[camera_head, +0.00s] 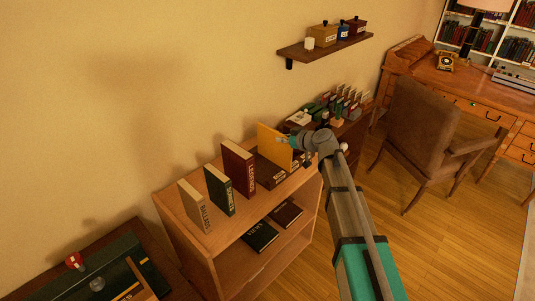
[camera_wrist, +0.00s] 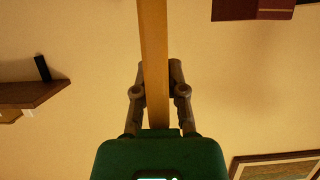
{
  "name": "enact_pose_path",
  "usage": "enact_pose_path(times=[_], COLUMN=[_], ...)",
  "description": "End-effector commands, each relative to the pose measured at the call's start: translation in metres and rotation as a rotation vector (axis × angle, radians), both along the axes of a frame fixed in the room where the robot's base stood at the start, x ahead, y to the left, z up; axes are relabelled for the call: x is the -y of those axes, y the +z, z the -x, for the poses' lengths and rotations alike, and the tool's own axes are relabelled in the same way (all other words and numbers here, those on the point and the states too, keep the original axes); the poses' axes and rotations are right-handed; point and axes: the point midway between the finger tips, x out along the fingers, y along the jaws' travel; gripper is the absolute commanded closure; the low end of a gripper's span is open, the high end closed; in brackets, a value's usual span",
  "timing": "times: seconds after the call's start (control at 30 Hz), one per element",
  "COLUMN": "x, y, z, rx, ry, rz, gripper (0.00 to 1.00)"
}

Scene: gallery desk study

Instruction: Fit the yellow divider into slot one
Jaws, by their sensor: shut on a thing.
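The yellow divider (camera_head: 273,146) is a flat upright panel above the top of the wooden bookcase, to the right of the books. My gripper (camera_head: 287,141) is shut on its right edge. In the wrist view, the divider (camera_wrist: 153,50) shows edge-on as a narrow strip between the two fingers of my gripper (camera_wrist: 157,80). A dark brown block (camera_head: 269,173) lies on the bookcase top, just below and in front of the divider. I cannot tell whether the divider touches it. No slot can be made out clearly, and slot one cannot be identified.
Three upright books, beige (camera_head: 194,206), dark green (camera_head: 219,190) and dark red (camera_head: 238,168), stand left on the bookcase (camera_head: 226,240). A wall shelf (camera_head: 325,46) with small boxes hangs above. A chair (camera_head: 420,130) and desk (camera_head: 480,85) stand to the right.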

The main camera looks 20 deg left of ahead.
Motion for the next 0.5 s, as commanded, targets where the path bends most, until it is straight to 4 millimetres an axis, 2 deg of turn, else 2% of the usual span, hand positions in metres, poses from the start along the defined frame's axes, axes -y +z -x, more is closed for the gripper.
enact_pose_path(times=[0.03, 0.2, 0.5], x=[-0.01, -0.035, -0.052], y=[-0.008, -0.021, -0.051], z=[-0.009, -0.025, -0.036], rx=[0.0, -0.001, -0.001], ry=[0.001, 0.001, 0.001], rz=[0.0, -0.001, -0.001], gripper=[1.0, 1.0, 1.0])
